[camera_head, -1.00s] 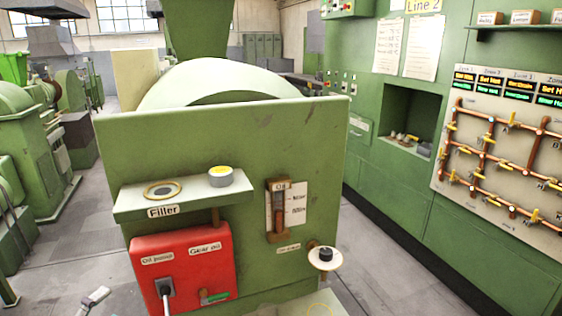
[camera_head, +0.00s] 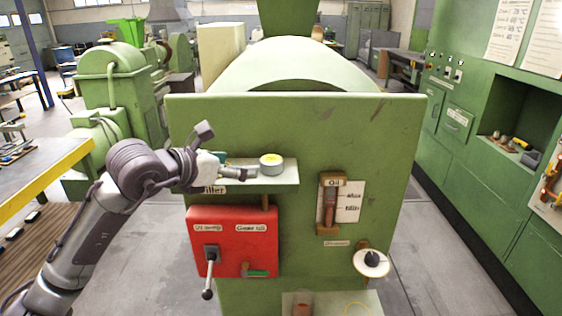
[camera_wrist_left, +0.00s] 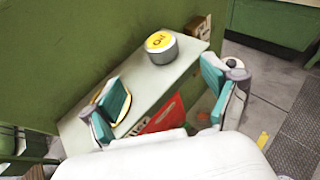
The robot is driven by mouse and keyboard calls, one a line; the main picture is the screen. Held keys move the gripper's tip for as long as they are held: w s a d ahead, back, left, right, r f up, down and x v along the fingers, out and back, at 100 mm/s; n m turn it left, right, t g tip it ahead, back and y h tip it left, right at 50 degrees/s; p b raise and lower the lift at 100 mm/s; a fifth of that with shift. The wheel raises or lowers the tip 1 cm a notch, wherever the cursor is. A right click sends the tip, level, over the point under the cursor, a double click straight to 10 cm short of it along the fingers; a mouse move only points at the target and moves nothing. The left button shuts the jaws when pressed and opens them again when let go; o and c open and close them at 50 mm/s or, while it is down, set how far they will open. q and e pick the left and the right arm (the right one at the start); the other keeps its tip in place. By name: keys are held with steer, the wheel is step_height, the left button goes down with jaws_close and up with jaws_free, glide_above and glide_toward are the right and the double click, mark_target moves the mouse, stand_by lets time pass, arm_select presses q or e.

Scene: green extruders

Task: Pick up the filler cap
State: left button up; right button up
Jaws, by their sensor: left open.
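The filler cap (camera_head: 271,159) is a short grey cylinder with a yellow top. It stands upright on the right part of the pale green filler shelf (camera_head: 284,180). In the left wrist view the cap (camera_wrist_left: 162,51) shows its "Oil" label beyond the fingers, and the shelf (camera_wrist_left: 180,82) runs below them. My left gripper (camera_head: 238,171) is just left of the cap, apart from it. Its teal-padded fingers (camera_wrist_left: 165,88) are spread with nothing between them. The filler opening's ring is mostly hidden behind one finger. My right gripper is out of view.
A green machine panel (camera_head: 390,130) rises behind the shelf. Below the shelf are a red box (camera_head: 232,225) with a lever (camera_head: 210,268), and to its right an oil gauge (camera_head: 329,203) and a round white knob plate (camera_head: 371,263). Floor is clear right of the machine.

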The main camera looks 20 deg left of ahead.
mark_target(265, 162)
arm_select(q)
steer(key=p+x, duration=0.2)
steer(key=x, duration=0.5)
steer(key=shift+r, duration=0.1)
steer(key=p+x, duration=0.2)
steer(key=x, duration=0.1)
steer(key=p+x, duration=0.1)
steer(key=shift+w+d+r+p, duration=0.1)
steer(key=shift+w+d+p, duration=0.2)
steer(key=shift+w, duration=0.1)
steer(key=shift+w+d+f, duration=0.15)
steer(key=shift+w+f, duration=0.15)
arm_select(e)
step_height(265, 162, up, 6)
arm_select(q)
steer(key=shift+s, duration=0.1)
steer(key=shift+c, duration=0.4)
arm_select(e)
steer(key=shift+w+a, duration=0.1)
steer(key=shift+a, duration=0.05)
